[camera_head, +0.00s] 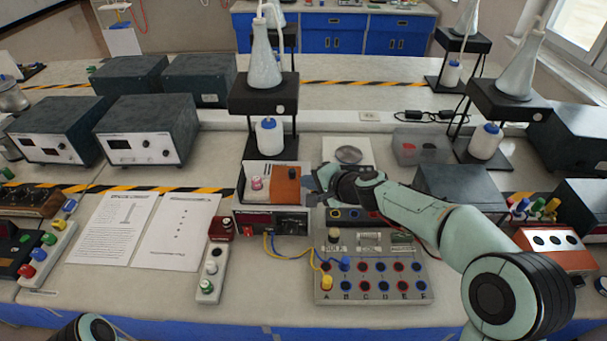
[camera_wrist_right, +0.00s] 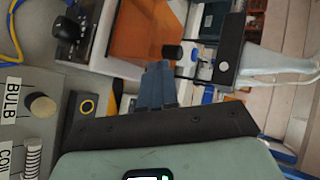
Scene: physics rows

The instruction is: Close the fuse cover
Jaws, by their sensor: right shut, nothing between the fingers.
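The fuse box (camera_head: 247,197) stands mid-bench behind a small unit with a red display. Its orange cover (camera_head: 286,186) lies over the right part of the box, with a black knob near its top right. The left part is uncovered and shows a pinkish knob-like part (camera_head: 257,183). In the right wrist view the orange cover (camera_wrist_right: 145,30) looks see-through, and its black knob (camera_wrist_right: 172,52) is just beyond my fingertips. My right gripper (camera_head: 312,187) is shut and empty, close to the cover's right side; contact cannot be told. My left gripper is out of view.
A circuit board (camera_head: 372,283) with sockets and wires lies below my right arm. A black stand (camera_head: 264,97) with a flask is behind the fuse box. Paper sheets (camera_head: 145,230) lie left, and a switch strip (camera_head: 211,275) lies front left.

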